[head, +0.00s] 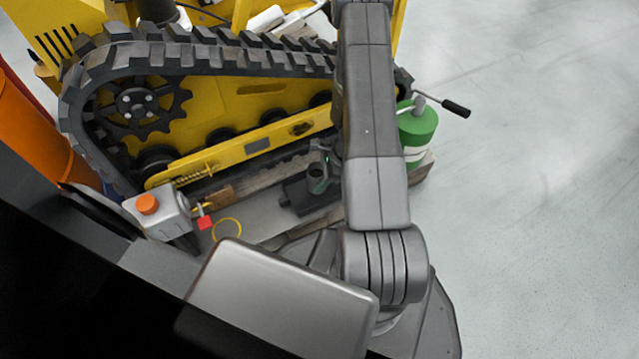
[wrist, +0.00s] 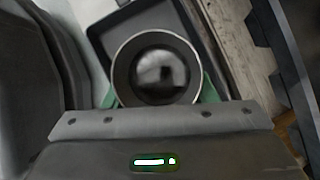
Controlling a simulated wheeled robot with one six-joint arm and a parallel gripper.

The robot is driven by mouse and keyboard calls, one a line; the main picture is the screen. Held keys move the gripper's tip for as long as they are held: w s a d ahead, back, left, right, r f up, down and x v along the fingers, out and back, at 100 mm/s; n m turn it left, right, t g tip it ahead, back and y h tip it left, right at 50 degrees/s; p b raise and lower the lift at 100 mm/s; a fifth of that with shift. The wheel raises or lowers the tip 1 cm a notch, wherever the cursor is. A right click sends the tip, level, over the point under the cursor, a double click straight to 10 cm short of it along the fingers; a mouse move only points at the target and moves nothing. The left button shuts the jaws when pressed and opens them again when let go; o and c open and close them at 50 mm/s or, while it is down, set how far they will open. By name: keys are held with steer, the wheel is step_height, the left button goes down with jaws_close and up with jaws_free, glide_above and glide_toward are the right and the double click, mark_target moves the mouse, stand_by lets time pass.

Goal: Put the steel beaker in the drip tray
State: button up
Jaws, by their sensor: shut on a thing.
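The steel beaker (wrist: 155,72) shows in the wrist view from above, as a round rim with a dark, shiny inside. My gripper (wrist: 158,92) is shut on it, with green finger parts on both sides. In the head view the beaker (head: 316,180) is a small dark grey cylinder, partly hidden by my gripper and arm. The black drip tray (head: 292,198) lies on the floor area beside the tracked carrier, under the beaker. Its dark floor and rim also show behind the beaker in the wrist view (wrist: 116,30). I cannot tell whether the beaker touches the tray.
A yellow tracked carrier (head: 255,138) with a black rubber track stands just behind the tray. A green and white canister (head: 418,128) stands to the right. A grey box with an orange button (head: 148,204) and a red tag are at left. Open floor lies right.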

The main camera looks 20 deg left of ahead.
steer(key=shift+f+b, duration=0.35)
steer(key=shift+f, duration=0.85)
steer(key=shift+f, duration=0.1)
steer(key=o, duration=1.2)
steer(key=p+v, duration=0.4)
steer(key=v, duration=0.8)
steer(key=shift+p, duration=0.4)
